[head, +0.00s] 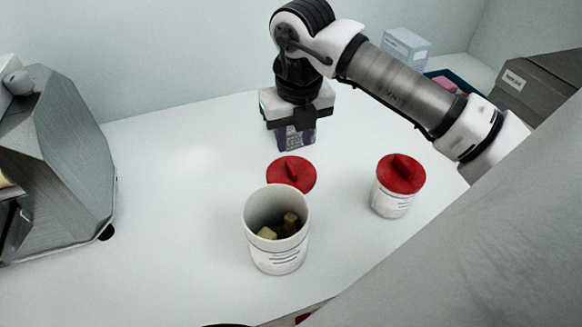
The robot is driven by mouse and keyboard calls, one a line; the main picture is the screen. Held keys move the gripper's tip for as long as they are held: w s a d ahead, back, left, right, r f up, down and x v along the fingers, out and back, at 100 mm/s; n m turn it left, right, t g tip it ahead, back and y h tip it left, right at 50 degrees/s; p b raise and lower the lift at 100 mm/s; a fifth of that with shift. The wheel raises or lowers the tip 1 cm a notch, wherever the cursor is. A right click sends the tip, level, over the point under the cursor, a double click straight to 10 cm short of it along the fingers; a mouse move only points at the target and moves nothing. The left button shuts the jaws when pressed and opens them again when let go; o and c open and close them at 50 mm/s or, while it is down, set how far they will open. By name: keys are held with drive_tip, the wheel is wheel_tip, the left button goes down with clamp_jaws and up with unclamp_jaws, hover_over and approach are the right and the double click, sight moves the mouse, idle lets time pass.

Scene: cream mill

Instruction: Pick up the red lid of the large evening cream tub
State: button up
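A large white tub (277,262) stands open on the white table, with yellowish chunks inside. A round red lid (283,168) with a raised bar handle lies on the table just behind it. The tub's rim hides the lid's near edge. The tub's label is too small to read. My gripper (294,136) points down above and behind the lid, apart from it. Its fingers are hard to make out against a dark, patterned purple-grey thing (302,141) just below or behind it. I cannot tell whether the gripper touches that thing.
A smaller white tub (392,205) with a red lid (401,174) on it stands to the right. A grey metal machine (62,150) is at the left. A pale box (405,48) and a grey labelled box (545,85) stand at the back right. The table's left middle is clear.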

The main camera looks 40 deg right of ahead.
sight(291, 167)
drive_tip(key=f+p, duration=0.1)
drive_tip(key=f, duration=0.4)
drive_tip(key=w+f+p, duration=0.1)
drive_tip(key=f, duration=0.2)
drive_tip(key=shift+w+d+f+p, duration=0.1)
drive_tip(key=shift+d+f+p, duration=0.05)
drive_tip(key=shift+f+p, duration=0.15)
clamp_jaws()
